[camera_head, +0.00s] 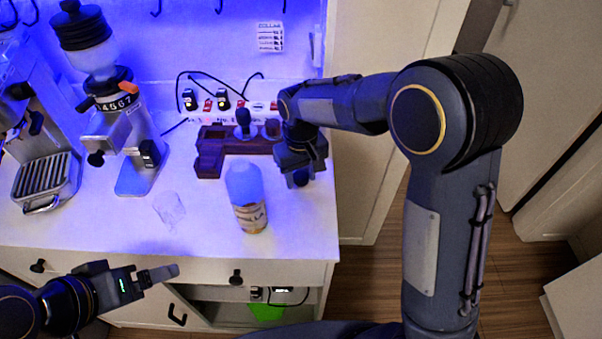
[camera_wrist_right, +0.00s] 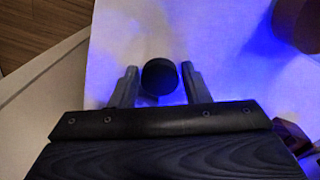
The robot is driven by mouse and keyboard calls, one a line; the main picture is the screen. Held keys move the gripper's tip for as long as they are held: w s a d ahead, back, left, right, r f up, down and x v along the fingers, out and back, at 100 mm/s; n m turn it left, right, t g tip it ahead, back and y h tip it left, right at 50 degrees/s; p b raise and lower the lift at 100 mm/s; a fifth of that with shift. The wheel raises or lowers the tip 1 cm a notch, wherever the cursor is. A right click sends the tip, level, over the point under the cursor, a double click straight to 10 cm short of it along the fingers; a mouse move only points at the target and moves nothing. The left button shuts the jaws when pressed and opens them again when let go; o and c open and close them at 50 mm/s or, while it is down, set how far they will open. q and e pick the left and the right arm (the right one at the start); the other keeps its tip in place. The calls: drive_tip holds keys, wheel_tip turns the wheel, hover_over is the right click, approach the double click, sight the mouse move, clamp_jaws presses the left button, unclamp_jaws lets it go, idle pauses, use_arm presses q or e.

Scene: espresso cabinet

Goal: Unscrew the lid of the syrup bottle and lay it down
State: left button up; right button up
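The syrup bottle (camera_head: 247,197) stands upright on the white counter, with a label low on its body and no dark lid on its top. The lid, a small black round piece (camera_wrist_right: 160,77), is at the counter's right part, to the right of the bottle. My right gripper (camera_head: 300,178) is low over the counter there. In the right wrist view its two fingers (camera_wrist_right: 160,86) stand apart on either side of the lid, with a thin gap at each side. My left gripper (camera_head: 165,273) is in front of the counter, low and empty; its finger gap is not clear.
A wooden stand (camera_head: 211,152) with a tamper (camera_head: 243,120) is behind the bottle. A clear glass (camera_head: 169,208) stands left of the bottle. A grinder (camera_head: 140,160) and espresso machine (camera_head: 45,180) fill the left. The counter's front right is clear.

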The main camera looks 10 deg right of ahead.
sight(301, 175)
wheel_tip(301, 175, up, 12)
drive_tip(key=shift+r, duration=0.2)
idle(0.4)
drive_tip(key=s+d+r+m+t+y, duration=0.15)
drive_tip(key=s+d+y, duration=0.25)
drive_tip(key=s+d, duration=0.65)
drive_tip(key=s+f+m+t, duration=0.3)
drive_tip(key=s+f+t, duration=0.1)
drive_tip(key=s, duration=0.9)
drive_tip(key=shift+d+f, duration=0.3)
drive_tip(key=shift+f, duration=0.2)
